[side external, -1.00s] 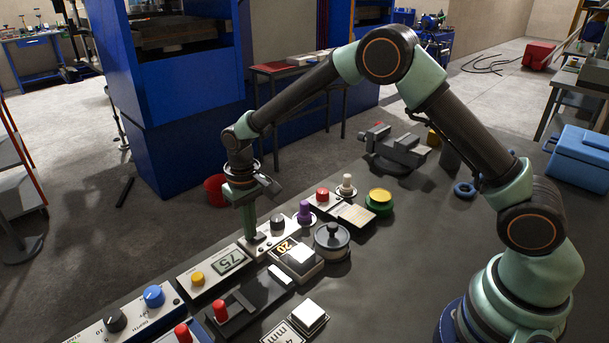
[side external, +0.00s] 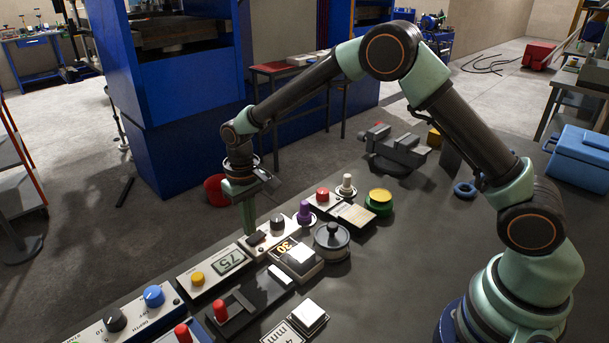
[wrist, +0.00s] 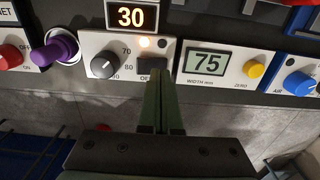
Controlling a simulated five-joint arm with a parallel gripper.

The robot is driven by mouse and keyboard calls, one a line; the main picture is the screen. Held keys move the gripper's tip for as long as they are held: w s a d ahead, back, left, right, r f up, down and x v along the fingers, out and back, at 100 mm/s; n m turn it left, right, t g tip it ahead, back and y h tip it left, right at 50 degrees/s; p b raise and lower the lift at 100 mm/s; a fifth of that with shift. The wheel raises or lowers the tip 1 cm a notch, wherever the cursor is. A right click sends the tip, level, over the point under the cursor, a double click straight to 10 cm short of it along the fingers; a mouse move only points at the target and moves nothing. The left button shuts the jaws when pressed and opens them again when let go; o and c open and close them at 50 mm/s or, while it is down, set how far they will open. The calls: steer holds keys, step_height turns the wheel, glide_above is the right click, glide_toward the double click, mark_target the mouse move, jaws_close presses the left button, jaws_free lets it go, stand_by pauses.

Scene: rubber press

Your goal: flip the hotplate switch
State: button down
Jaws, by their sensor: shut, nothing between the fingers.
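The hotplate switch (wrist: 152,66) is a dark rocker on a white panel (wrist: 121,41), beside a grey dial (wrist: 104,65). The switch also shows in the side view (side external: 257,238). My gripper (wrist: 164,84) is shut and empty. Its green fingers point down at the panel's edge, right beside the switch and overlapping its lower edge in the wrist view. In the side view the fingertips (side external: 249,233) are just left of the switch; I cannot tell whether they touch it.
A display reading 30 (wrist: 131,16) sits near the panel. A purple knob (wrist: 55,51) is on one side and a width gauge reading 75 (wrist: 209,62) on the other. A lidded grey pot (side external: 332,240) stands close by.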

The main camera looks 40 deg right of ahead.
mark_target(253, 239)
steer(key=shift+r, duration=2.6)
steer(key=s+d+r+t, duration=0.1)
steer(key=s+d+r, duration=0.3)
steer(key=r, duration=0.3)
steer(key=s+d+r+t, duration=0.2)
steer(key=s+d+r, duration=0.1)
steer(key=s+r, duration=0.25)
steer(key=s+d+r+t, duration=0.2)
steer(key=s+d, duration=0.3)
steer(key=s, duration=0.5)
steer(key=shift+t, duration=0.3)
